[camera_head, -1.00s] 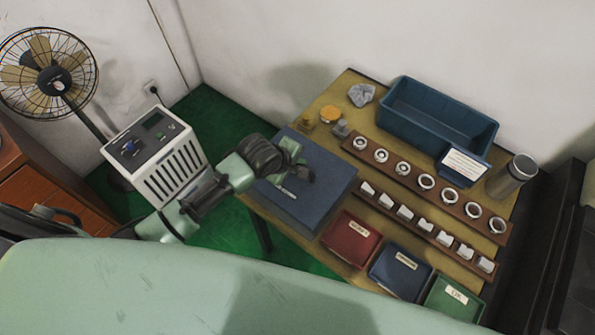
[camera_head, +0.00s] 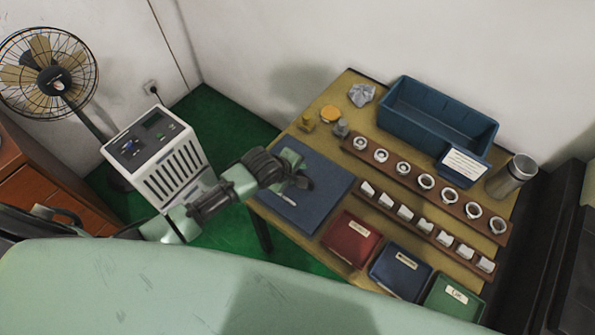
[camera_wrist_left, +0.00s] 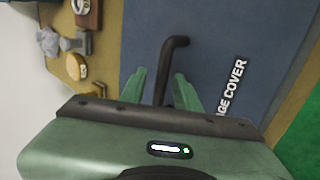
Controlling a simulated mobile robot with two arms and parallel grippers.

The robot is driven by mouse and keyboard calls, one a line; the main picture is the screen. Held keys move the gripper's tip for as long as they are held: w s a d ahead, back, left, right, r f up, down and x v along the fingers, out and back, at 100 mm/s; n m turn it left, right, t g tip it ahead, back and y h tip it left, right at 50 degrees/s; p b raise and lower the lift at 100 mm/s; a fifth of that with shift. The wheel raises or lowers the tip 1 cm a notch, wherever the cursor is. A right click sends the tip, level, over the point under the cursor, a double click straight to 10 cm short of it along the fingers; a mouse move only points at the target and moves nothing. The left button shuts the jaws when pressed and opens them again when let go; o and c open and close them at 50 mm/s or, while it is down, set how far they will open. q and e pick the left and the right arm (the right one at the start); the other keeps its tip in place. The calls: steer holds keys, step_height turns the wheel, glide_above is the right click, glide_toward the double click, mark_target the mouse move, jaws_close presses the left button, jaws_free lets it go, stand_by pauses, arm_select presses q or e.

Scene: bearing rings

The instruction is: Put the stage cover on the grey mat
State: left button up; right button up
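The stage cover (camera_head: 325,185) is a dark blue flat panel at the left end of the table. In the left wrist view, its blue surface (camera_wrist_left: 215,50) carries a "STAGE COVER" label, partly hidden, and a black bent handle (camera_wrist_left: 168,65). My left gripper (camera_head: 293,178) is over the cover. In the left wrist view, its green fingers (camera_wrist_left: 161,80) are apart on either side of the handle, with gaps showing. I cannot make out the grey mat; what lies under the cover is hidden. My right gripper is not in view.
Red (camera_head: 350,240), blue (camera_head: 400,270) and green (camera_head: 453,298) trays line the front edge. Two brown racks (camera_head: 412,173) with several rings stand to the right. A blue bin (camera_head: 428,118), a metal cup (camera_head: 512,175) and a small brass item (camera_head: 305,122) are further back.

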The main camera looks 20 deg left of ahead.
arm_select(q)
steer(key=shift+s, duration=0.1)
steer(key=v, duration=1.2)
